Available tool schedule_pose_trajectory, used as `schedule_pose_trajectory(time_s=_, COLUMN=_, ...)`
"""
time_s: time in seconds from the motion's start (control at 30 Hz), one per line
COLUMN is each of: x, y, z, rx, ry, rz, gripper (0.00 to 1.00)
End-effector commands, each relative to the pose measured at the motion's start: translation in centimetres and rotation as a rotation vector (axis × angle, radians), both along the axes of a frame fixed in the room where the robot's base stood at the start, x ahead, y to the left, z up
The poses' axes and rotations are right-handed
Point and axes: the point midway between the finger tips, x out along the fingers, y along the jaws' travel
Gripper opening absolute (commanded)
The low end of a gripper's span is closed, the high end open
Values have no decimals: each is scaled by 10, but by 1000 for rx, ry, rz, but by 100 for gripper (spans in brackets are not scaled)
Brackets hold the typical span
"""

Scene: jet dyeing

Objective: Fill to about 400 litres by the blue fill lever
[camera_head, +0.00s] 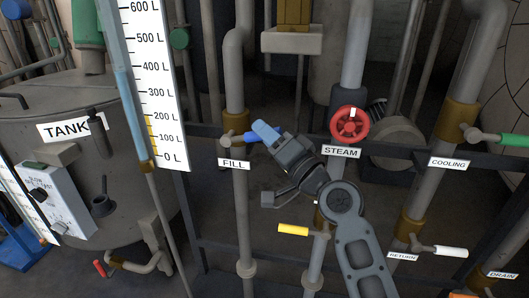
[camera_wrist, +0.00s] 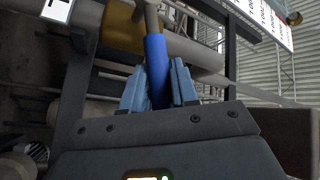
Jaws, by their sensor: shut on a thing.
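The blue fill lever (camera_head: 249,136) sticks out to the right from the brass valve (camera_head: 232,138) on the pipe above the FILL label (camera_head: 234,164). It lies close to level. My gripper (camera_head: 266,135) is shut on the lever's outer part and hides its end. In the wrist view, the blue lever (camera_wrist: 156,60) stands between both fingers of my gripper (camera_wrist: 160,88). The level scale (camera_head: 157,80) runs from 0 L to 600 L at the upper left. A bluish sight tube (camera_head: 122,85) runs along its left side; I cannot read the liquid's height surely.
The red STEAM wheel (camera_head: 349,123) is right of my gripper. A yellow lever (camera_head: 293,229) sits below it. The green COOLING lever (camera_head: 513,139) and white RETURN lever (camera_head: 450,251) are at the right. The tank (camera_head: 75,90) and its control box (camera_head: 52,197) stand at the left.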

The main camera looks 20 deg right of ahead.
Motion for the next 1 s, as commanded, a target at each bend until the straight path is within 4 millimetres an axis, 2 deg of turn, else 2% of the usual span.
schedule_pose_trajectory(time_s=0.03, x=0, y=-1, z=-14, rx=20, ry=-16, rz=-2, gripper=0)
schedule_pose_trajectory(time_s=0.27, x=-2, y=-3, z=-24, rx=111, ry=-81, rz=-2, gripper=0)
schedule_pose_trajectory(time_s=0.6, x=-2, y=-4, z=-30, rx=206, ry=-149, rz=-2, gripper=0)
schedule_pose_trajectory(time_s=1.0, x=-2, y=-4, z=-30, rx=241, ry=-171, rz=-2, gripper=0)
